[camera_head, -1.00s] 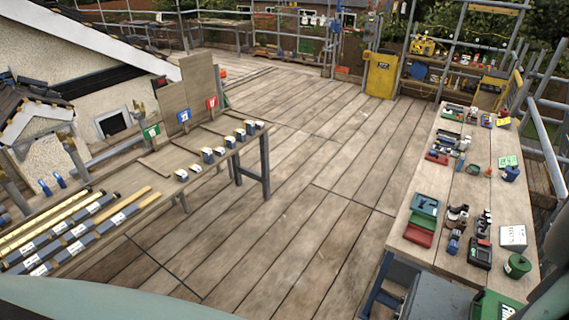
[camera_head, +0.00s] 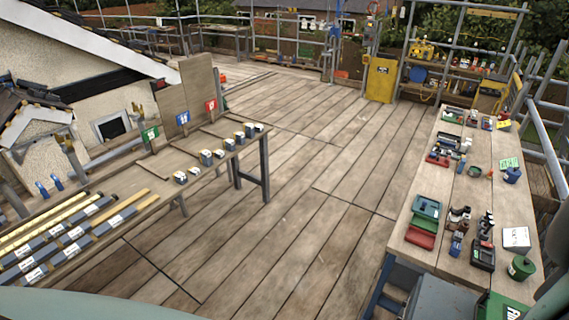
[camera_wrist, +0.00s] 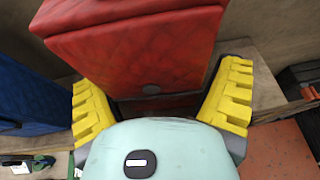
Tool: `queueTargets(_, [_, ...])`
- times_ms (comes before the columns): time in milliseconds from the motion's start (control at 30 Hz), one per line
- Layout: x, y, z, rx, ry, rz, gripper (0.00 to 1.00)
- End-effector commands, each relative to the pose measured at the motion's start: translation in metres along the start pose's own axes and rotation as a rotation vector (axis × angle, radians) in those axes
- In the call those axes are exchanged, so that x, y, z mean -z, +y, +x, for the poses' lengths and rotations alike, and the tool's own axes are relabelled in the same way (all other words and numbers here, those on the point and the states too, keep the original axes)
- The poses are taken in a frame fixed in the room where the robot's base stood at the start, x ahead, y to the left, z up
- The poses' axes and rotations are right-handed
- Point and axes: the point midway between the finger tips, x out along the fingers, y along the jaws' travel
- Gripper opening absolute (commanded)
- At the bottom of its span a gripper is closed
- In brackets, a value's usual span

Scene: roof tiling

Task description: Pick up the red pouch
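A large red pouch (camera_wrist: 145,55) with a dark round stud fills the top middle of the wrist view, very close. My gripper (camera_wrist: 160,105) has yellow ridged fingers spread wide, one on each side of the red pouch's lower end. I see no clear grip on it. In the head view, a small red item with a white label (camera_head: 211,106) stands against upright boards at the far end of the left bench. I cannot tell if it is the same pouch. My gripper does not show in the head view.
A blue object (camera_wrist: 30,90) stands left of the red pouch in the wrist view. A flat orange-red surface (camera_wrist: 275,150) lies at right. In the head view, the right bench (camera_head: 405,225) holds tools and boxes. The plank floor (camera_head: 290,190) between the benches is clear.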

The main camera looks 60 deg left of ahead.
Motion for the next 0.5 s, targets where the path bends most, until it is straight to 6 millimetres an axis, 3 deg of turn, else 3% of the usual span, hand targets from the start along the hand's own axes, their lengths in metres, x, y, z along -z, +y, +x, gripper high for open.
queueTargets(67, [0.0, -0.0001, 0.0, 0.0, 0.0, 0.0, 0.8])
queueTargets(500, [0.0003, 0.0003, -0.0002, 0.0, 0.001, 0.0, 0.35])
